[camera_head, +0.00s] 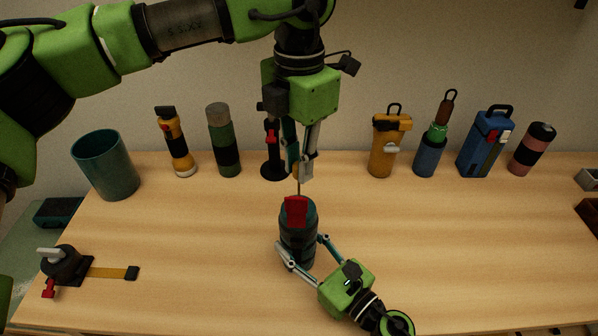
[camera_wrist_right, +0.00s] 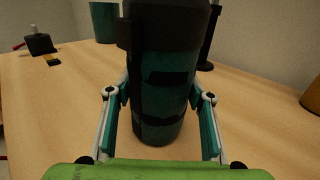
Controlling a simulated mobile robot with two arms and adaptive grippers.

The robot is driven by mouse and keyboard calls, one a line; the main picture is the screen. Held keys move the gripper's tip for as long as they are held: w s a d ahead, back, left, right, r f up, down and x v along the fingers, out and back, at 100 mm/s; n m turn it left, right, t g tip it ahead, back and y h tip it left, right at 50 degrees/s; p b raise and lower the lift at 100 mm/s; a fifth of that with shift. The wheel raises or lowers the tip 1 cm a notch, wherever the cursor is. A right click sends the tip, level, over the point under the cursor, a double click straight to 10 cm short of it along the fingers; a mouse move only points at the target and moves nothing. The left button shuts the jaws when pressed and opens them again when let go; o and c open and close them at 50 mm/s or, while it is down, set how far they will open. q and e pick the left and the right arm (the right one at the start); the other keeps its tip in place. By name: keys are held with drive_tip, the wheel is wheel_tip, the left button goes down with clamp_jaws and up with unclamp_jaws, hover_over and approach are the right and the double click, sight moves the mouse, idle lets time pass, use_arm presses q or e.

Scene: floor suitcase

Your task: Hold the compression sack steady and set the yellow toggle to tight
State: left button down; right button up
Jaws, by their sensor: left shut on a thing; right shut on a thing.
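The compression sack (camera_head: 298,244), a dark teal and black cylinder with a red piece (camera_head: 296,211) on top, stands upright at the middle front of the table. It fills the centre of the right wrist view (camera_wrist_right: 165,110). My right gripper (camera_head: 304,247) is shut around the sack's body, one finger on each side. My left gripper (camera_head: 299,175) points down above the sack, shut on the yellow toggle (camera_head: 295,172), which is mostly hidden between the fingers. A thin cord (camera_head: 299,188) runs from there down to the sack's top. The toggle's setting cannot be told.
A teal cup (camera_head: 106,165), a yellow flashlight (camera_head: 175,142), a green bottle (camera_head: 223,140) and a black stand (camera_head: 271,172) line the back left. Several containers, including a yellow one (camera_head: 388,142) and a blue one (camera_head: 484,145), stand back right. A black strap device (camera_head: 66,264) lies front left.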

use_arm(q)
drive_tip(key=shift+r, duration=0.1)
use_arm(e)
drive_tip(key=shift+f, duration=0.35)
use_arm(q)
drive_tip(key=c, duration=2)
unclamp_jaws()
drive_tip(key=shift+w, duration=0.1)
drive_tip(key=shift+o, duration=0.2)
wheel_tip(320, 180, up, 12)
use_arm(e)
drive_tip(key=shift+r, duration=0.1)
drive_tip(key=o, duration=1.4)
drive_tip(key=shift+o, duration=0.2)
drive_tip(key=shift+s, duration=0.1)
